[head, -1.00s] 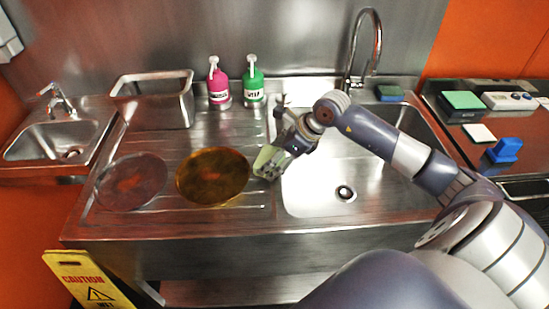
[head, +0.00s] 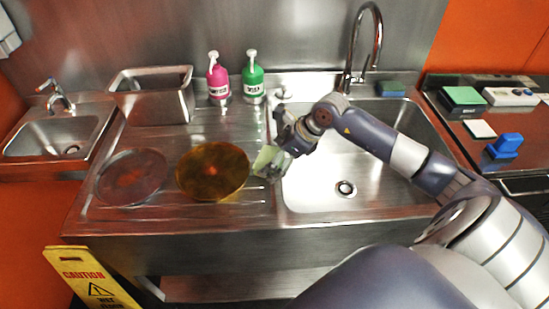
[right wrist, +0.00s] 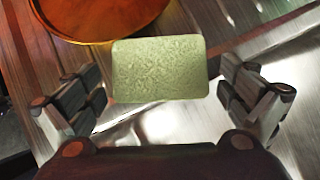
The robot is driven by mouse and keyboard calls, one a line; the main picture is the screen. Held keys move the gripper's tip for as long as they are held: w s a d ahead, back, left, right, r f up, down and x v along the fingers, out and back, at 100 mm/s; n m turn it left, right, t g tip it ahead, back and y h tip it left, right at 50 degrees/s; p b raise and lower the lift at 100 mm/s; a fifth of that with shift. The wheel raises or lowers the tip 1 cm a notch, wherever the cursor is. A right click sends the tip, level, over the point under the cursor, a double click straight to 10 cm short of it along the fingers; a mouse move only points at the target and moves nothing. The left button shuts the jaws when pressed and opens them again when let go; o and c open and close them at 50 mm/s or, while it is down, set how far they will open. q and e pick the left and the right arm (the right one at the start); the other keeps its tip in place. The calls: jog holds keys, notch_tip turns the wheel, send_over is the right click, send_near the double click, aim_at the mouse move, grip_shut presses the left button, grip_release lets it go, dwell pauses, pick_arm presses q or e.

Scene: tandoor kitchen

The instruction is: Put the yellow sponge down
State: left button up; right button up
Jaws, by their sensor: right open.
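The yellow sponge (head: 264,158), pale yellow-green here, is at the drainboard edge beside the left rim of the large sink (head: 345,188). In the right wrist view the sponge (right wrist: 160,70) lies between the spread fingers of my right gripper (right wrist: 165,95), with a gap on each side. The right gripper (head: 275,168) is open around it, low over the sink's left rim. The sponge's underside is hidden, so I cannot tell how it is supported. My left gripper is not in view.
Pink (head: 218,80) and green (head: 253,80) bottles stand behind, by a metal bin (head: 152,98). The tall faucet (head: 365,50) rises behind the sink.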

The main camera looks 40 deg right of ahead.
jog(key=shift+r+p, duration=0.6)
jog(key=shift+p, duration=0.05)
jog(key=b+v, duration=0.3)
jog(key=v, duration=0.8)
jog(key=shift+s+d+r, duration=0.2)
jog(key=shift+d, duration=0.05)
